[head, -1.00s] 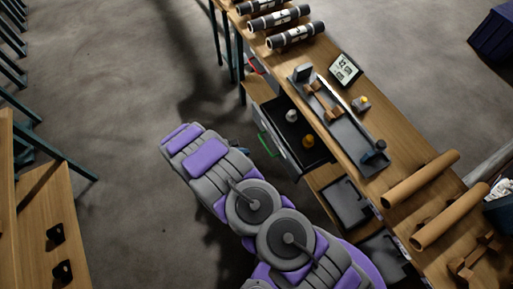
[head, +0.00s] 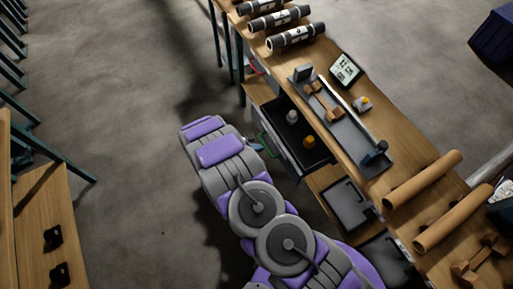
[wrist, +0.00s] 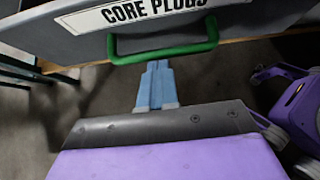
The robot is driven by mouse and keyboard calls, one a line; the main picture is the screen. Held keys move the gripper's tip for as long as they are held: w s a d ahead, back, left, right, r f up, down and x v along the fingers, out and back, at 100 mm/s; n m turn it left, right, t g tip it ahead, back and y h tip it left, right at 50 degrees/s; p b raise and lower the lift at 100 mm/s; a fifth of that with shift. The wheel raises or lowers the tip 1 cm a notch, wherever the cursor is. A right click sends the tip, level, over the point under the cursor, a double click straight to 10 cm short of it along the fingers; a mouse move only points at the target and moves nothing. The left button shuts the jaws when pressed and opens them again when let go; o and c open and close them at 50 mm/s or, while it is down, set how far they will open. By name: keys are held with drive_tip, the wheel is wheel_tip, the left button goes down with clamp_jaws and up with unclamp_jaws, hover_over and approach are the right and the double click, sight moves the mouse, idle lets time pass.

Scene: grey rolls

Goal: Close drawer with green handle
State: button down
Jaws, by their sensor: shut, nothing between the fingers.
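The drawer (head: 296,126) with the green handle (head: 268,146) stands pulled out from under the wooden workbench. It holds a white item and an orange item. In the wrist view, its grey front (wrist: 190,25) carries a label reading "CORE PLUGS", with the green handle (wrist: 165,52) below the label. My gripper (wrist: 156,68) is shut and empty, its light-blue fingertips just at or below the handle; I cannot tell whether they touch it. In the head view, my gripper (head: 254,145) is mostly hidden by my arm, just left of the drawer front.
A red handle (head: 256,66) is on another drawer farther back. The workbench (head: 400,135) holds dark rolls (head: 296,36), brown rolls (head: 423,179), a long grey tray (head: 345,133) and a small display (head: 346,69). Open floor lies left of my arm.

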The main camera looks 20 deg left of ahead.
drive_tip(key=shift+w+d, duration=0.1)
drive_tip(key=p, duration=0.2)
hover_over(292, 137)
drive_tip(key=s+a, duration=0.1)
drive_tip(key=shift+s+a, duration=0.1)
drive_tip(key=shift+s, duration=0.1)
drive_tip(key=shift+w+d, duration=0.45)
drive_tip(key=shift+w, duration=0.05)
drive_tip(key=shift+w+r+b, duration=0.1)
drive_tip(key=shift+w+b, duration=0.05)
drive_tip(key=shift+b, duration=0.15)
drive_tip(key=shift+d, duration=0.2)
